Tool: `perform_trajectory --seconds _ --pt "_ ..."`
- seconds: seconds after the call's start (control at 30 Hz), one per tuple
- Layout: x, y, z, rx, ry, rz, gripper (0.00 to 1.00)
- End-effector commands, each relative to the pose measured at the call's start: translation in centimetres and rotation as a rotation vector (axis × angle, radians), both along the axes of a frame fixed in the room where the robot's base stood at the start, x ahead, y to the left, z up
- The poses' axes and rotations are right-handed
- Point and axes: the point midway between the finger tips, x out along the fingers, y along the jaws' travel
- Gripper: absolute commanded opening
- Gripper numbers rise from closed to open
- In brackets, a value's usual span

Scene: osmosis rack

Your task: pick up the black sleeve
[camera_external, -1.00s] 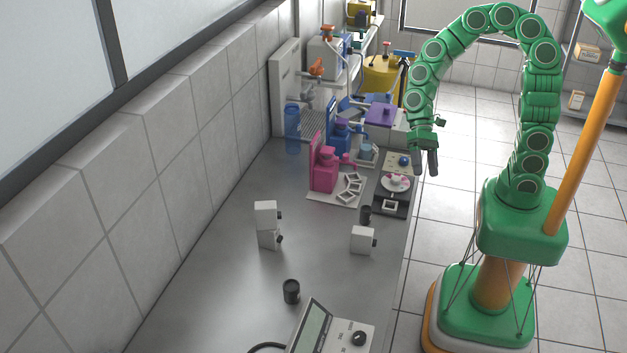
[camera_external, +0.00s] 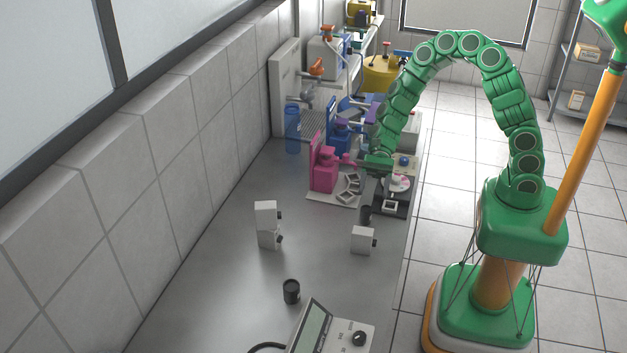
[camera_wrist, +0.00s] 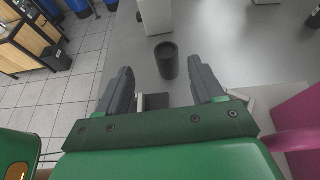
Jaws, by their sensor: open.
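A black cylindrical sleeve (camera_external: 365,215) stands upright on the grey bench, just behind a small white block. In the wrist view the black sleeve (camera_wrist: 167,62) shows its open top and lies ahead of the fingertips, between their lines. My gripper (camera_external: 373,196) is above the bench near the pink device, close to the sleeve. In the wrist view my gripper (camera_wrist: 166,78) has its two dark fingers wide apart with nothing between them. A second black cylinder (camera_external: 291,291) stands farther forward on the bench; which one the task means is not certain.
White blocks with dark knobs stand near the sleeve (camera_external: 361,241) and at left (camera_external: 267,225). A pink device (camera_external: 323,170) and a black scale-like unit (camera_external: 390,207) are close to my gripper. The middle of the bench (camera_external: 225,280) is clear.

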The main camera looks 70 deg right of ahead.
Motion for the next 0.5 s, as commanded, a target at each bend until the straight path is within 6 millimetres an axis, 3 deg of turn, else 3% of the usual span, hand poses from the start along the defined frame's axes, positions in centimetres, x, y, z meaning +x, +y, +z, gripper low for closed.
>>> perform_trajectory --seconds 0.5 --pt "0.2 2.5 -1.5 0.002 0.012 -0.010 0.67"
